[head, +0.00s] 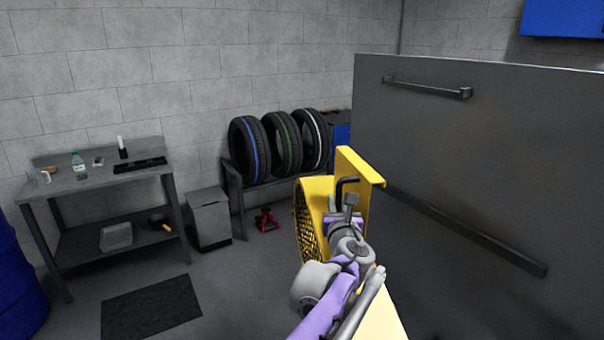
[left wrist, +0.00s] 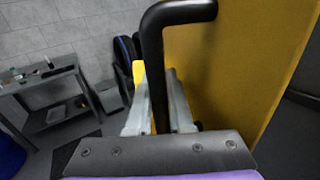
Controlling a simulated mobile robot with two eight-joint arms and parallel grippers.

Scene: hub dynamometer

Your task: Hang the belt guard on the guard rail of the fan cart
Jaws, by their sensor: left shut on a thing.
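The belt guard (head: 357,172) is a yellow plate with a mesh side, a lip at its top and a black handle. My left gripper (head: 347,205) is shut on the black handle and holds the guard up, clear of the floor. In the left wrist view the handle (left wrist: 154,60) runs down between my fingers (left wrist: 160,105), with the guard's yellow plate (left wrist: 225,70) behind it. A large dark grey panel (head: 480,150), perhaps the fan cart, stands to the right. It carries a short upper bar (head: 425,89) and a long lower bar (head: 470,235); I cannot tell which is the guard rail.
A tyre rack (head: 275,178) holds three tyres behind the guard. A grey bin (head: 210,218), a red jack (head: 265,219) and a workbench (head: 100,180) stand to the left. A blue drum (head: 15,270) is at the left edge. The floor by the black mat (head: 150,306) is clear.

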